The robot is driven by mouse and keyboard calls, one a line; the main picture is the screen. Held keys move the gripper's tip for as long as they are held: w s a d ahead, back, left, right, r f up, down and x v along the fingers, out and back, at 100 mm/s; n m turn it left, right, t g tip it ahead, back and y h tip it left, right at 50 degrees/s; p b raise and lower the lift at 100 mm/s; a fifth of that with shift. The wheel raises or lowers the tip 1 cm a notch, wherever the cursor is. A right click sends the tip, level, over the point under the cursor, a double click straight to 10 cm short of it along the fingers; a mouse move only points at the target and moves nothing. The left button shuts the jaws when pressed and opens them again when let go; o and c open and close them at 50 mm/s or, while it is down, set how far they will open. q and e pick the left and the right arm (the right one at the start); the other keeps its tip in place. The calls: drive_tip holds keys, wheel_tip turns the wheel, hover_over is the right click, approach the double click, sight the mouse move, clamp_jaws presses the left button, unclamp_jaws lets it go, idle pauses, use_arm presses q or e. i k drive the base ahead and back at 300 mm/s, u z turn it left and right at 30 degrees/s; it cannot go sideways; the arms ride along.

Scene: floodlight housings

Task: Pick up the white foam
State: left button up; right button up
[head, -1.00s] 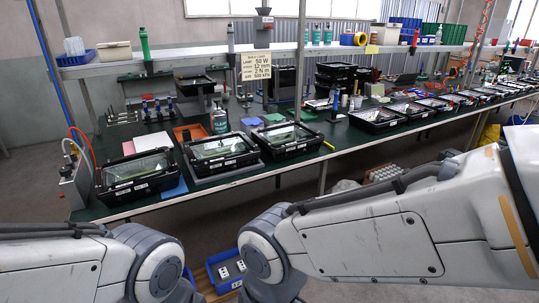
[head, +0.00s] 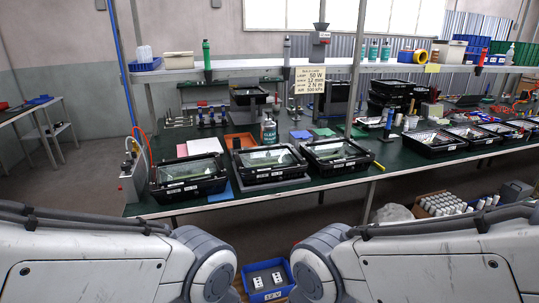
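A pale, whitish flat piece (head: 205,146), possibly the white foam, lies on the dark green bench top (head: 150,209). It is behind the leftmost black floodlight housing (head: 188,189), which hides part of its near side. It is too small to tell its material. An orange tray (head: 240,141) is to its right. My two arms show at the bottom of the head view, below and in front of the bench, but neither gripper is in view.
Two more housings (head: 268,176) (head: 340,169) stand along the front edge, with a spray bottle (head: 269,131) behind. A grey box with hoses (head: 131,172) stands at the left end. Below are a blue bin (head: 268,281) and a crate of white cylinders (head: 440,206). Floor at left is open.

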sight(197, 147)
drive_tip(key=z, duration=0.05)
drive_tip(key=k, duration=0.6)
drive_tip(key=u, duration=0.75)
drive_tip(key=i, duration=0.9)
drive_tip(key=u, duration=1.25)
drive_tip(key=i, duration=1.85)
drive_tip(key=u, duration=0.2)
drive_tip(key=i, duration=1.75)
drive_tip(key=z, duration=0.75)
drive_tip(key=i, duration=0.85)
drive_tip(key=z, duration=1.65)
drive_tip(key=i, duration=0.75)
drive_tip(key=z, duration=0.6)
